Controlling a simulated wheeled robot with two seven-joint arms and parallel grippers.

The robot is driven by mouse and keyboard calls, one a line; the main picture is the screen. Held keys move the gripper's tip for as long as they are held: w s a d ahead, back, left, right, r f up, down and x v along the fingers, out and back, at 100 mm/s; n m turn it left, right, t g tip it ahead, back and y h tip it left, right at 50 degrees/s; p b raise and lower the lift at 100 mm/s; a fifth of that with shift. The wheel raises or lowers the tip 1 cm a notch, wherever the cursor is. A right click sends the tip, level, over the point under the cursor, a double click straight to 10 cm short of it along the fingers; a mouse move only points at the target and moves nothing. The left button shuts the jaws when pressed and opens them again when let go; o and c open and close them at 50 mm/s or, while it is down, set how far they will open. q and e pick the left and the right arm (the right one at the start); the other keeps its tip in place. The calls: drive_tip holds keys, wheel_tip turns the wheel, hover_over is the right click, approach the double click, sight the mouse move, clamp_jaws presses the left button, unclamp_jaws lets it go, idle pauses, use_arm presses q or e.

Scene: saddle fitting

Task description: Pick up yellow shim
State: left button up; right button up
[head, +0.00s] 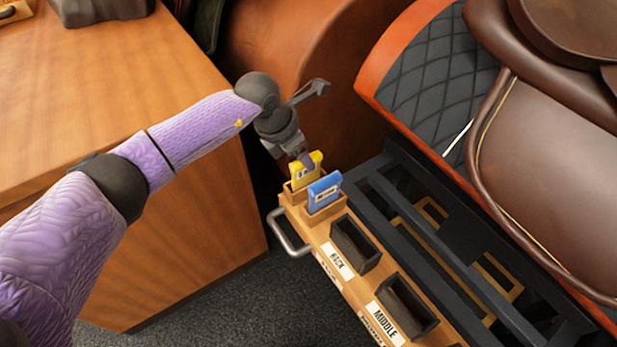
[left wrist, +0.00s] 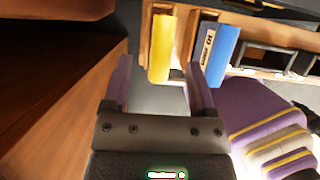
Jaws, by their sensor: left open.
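The yellow shim (head: 312,160) stands upright in a wooden slot at the far left end of the rack, with a small label on its face. In the left wrist view the yellow shim (left wrist: 160,50) shows between the two fingers. My left gripper (head: 301,158) is open at the shim's top, with a finger in front of part of it. In the left wrist view the gripper (left wrist: 158,78) has a clear gap on either side of the shim. I cannot tell whether a finger touches it. My right gripper is not in view.
A blue shim (head: 325,192) stands close beside the yellow one; it also shows in the left wrist view (left wrist: 218,55). The rack has dark empty bins labelled BACK (head: 355,245) and MIDDLE (head: 408,306). A wooden cabinet (head: 190,215) stands left, a saddle (head: 550,170) right.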

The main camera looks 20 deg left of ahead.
sight(301, 177)
use_arm(q)
drive_tip(key=b+x, duration=0.2)
drive_tip(key=x, duration=0.2)
drive_tip(key=shift+r, duration=0.3)
clamp_jaws()
